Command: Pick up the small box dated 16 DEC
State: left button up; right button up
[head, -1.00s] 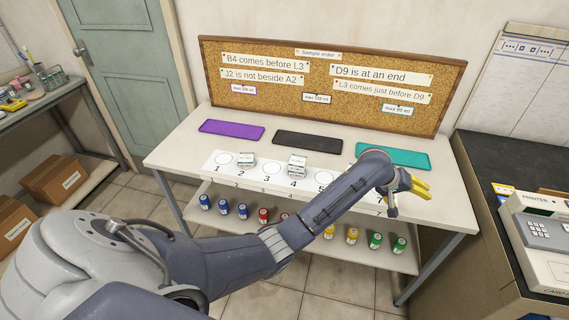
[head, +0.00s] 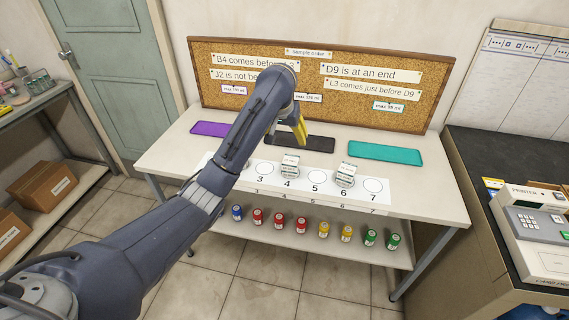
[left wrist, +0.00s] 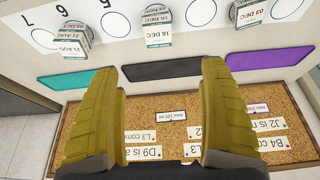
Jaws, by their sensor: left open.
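The small box dated 16 DEC (left wrist: 157,28) stands at the top middle of the left wrist view. In the head view it is the white box (head: 290,165) at number 4. My left gripper (head: 300,132) has yellow fingers and hangs over the black mat area, behind the box and apart from it. In the left wrist view its fingers (left wrist: 168,80) are spread with nothing between them. A box dated 21 AUG (left wrist: 74,40) and a box dated 03 DEC (left wrist: 250,12) stand on either side. My right gripper is not in view.
The numbered strip (head: 318,180) holds the boxes. Behind it lie purple (head: 210,129), black (head: 315,144) and teal (head: 385,153) mats, then the corkboard (head: 440,65). Several coloured jars stand on the lower shelf (head: 330,252). My arm hides the strip's left part.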

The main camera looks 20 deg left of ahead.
pick_arm(q)
send_near(291, 159)
jog(key=x, duration=0.5)
jog(key=shift+a, duration=0.15)
jog(key=shift+x, duration=2.55)
jog(key=shift+s, duration=0.1)
jog(key=shift+c, duration=0.2)
jog(key=c, duration=1.2)
jog(key=shift+c, duration=0.2)
